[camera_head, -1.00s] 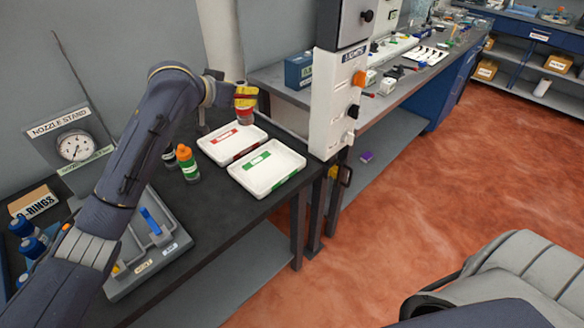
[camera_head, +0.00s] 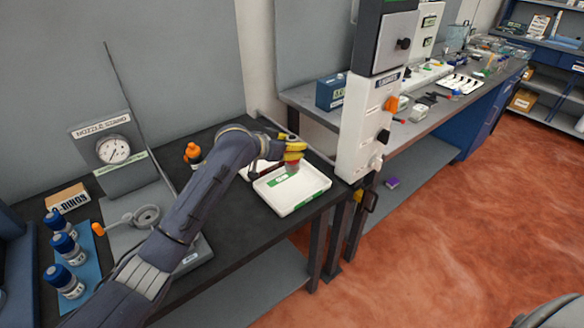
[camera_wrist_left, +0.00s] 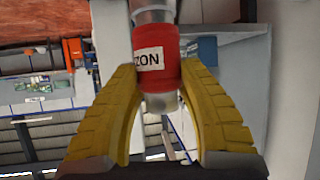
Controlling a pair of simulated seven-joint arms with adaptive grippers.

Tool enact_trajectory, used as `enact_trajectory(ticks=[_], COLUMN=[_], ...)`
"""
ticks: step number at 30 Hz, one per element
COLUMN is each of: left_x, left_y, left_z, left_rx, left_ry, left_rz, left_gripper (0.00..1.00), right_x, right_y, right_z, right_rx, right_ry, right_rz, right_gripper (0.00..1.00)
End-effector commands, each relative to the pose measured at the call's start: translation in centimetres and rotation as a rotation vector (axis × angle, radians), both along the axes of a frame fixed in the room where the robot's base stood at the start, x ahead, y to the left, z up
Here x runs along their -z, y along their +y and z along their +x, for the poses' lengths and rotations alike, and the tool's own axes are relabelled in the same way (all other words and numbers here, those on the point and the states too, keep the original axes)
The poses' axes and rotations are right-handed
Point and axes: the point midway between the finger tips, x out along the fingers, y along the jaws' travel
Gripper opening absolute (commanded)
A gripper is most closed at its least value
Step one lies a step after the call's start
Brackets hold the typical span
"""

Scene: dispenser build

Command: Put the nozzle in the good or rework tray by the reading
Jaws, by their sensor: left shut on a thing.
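My left gripper (camera_head: 293,150), with yellow fingers, is shut on the nozzle (camera_head: 292,166), a red piece. In the left wrist view the nozzle (camera_wrist_left: 160,62) stands between the fingers (camera_wrist_left: 162,85), with a white label partly reading "ZON" and clear-grey ends. In the head view it is above the far part of the green-labelled white tray (camera_head: 318,190); I cannot tell whether it touches. The red-labelled tray is mostly hidden behind my arm. The gauge (camera_head: 114,150) on the nozzle stand has a white dial; its reading is too small to tell. My right gripper is out of view.
An orange-capped bottle (camera_head: 193,153) stands behind my left arm. Several blue-capped bottles (camera_head: 64,280) and an O-rings box (camera_head: 66,198) are at the left. A white post (camera_head: 366,130) with knobs rises right of the trays. The green-labelled tray looks empty.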

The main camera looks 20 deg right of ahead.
Motion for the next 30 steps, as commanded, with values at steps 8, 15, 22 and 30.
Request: enact_trajectory(ticks=[8, 15, 22, 30], left_x=[3.2, 3.9, 5.7, 8.1], left_y=[-0.1, -0.1, -0.1, -0.1], left_z=[0.0, 0.0, 0.0, 0.0], left_rx=[0.001, 0.001, -0.001, 0.0], left_ry=[-0.002, -0.003, 0.0, -0.002], left_rz=[-0.004, -0.006, -0.005, -0.006], left_gripper=[0.0, 0.0, 0.0, 0.0], right_x=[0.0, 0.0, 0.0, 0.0], right_y=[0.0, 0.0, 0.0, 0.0], right_z=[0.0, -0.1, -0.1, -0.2], right_rx=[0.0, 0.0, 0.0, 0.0], right_ry=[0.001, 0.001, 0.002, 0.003], right_rz=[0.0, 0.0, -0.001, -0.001], right_gripper=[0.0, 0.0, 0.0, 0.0])
